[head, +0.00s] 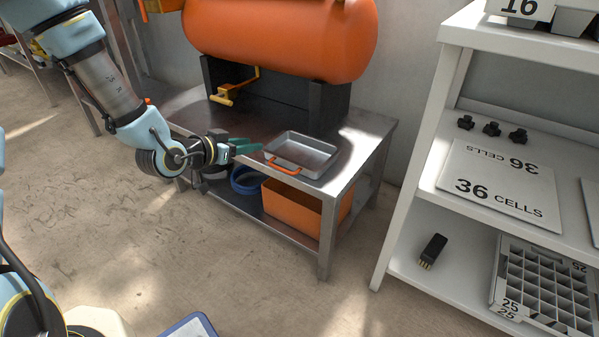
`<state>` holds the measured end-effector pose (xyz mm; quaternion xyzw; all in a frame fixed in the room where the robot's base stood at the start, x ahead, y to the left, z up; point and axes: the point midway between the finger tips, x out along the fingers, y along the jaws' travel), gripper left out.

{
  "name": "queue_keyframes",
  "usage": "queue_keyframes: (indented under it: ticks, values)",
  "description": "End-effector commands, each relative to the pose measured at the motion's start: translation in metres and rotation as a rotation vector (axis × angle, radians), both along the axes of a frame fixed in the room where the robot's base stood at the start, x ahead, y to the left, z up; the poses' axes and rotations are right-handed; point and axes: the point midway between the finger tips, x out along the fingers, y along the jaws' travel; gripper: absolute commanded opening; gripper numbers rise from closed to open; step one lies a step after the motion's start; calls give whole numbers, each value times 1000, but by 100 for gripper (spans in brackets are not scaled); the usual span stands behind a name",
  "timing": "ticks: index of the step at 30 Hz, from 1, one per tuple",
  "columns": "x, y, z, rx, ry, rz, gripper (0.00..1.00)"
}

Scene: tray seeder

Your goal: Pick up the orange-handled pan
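The pan (305,150) is a shallow grey metal rectangular tray with an orange handle (283,168) on its near left side. It lies flat near the front right of the metal bench top. My gripper (250,145) has green fingers and is left of the pan, pointing right towards it. The two fingers look apart, with nothing seen between them. The gripper appears to be just off the pan's left edge, above the bench's front edge; its exact height is hard to judge.
A large orange tank (285,35) stands over the bench's back, with a yellow crank (228,95) below it. An orange bin (292,208) and blue round container (245,180) sit on the lower shelf. A white shelf unit (415,150) stands right. Open floor lies in front.

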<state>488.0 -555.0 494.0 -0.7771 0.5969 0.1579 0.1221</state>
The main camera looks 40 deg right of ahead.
Motion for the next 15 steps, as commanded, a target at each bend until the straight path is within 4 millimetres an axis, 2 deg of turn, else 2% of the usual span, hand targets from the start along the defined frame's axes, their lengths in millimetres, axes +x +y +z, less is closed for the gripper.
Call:
queue_keyframes:
  ticks: [9,15]
  values:
    - [8,-41,-19,-12,-2,-5,39]
    - [12,-54,-24,-10,-1,-6,39]
